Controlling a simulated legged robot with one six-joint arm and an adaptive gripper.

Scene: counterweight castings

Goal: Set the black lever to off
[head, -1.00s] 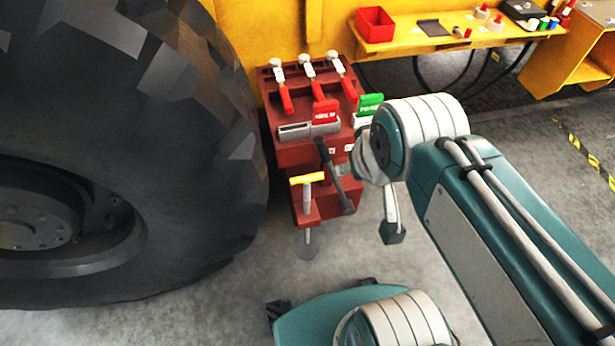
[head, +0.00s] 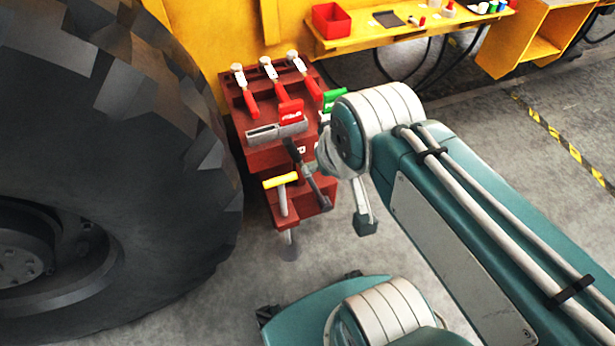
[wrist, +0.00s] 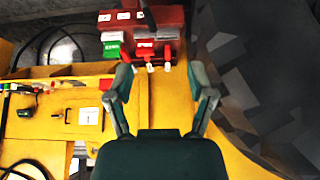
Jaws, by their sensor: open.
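The black lever (head: 292,150) is a short dark bar on the front of the dark red block (head: 270,158), below a grey slotted piece. It tilts down to the right. In the wrist view a dark bar that looks like it shows at the top (wrist: 149,16). I cannot read an off mark for it. My gripper (head: 342,212) is open and empty, to the lower right of the lever in the head view. In the wrist view its two fingers (wrist: 160,76) are spread wide, with the block beyond them. I cannot tell whether a finger touches anything.
Three red-handled clamps (head: 270,85) stand on top of the block, with a red tag and a green tag (head: 334,98). A yellow-topped T-handle (head: 281,181) is at its front. A huge tyre (head: 120,150) stands close left. A yellow shelf (head: 400,32) runs behind.

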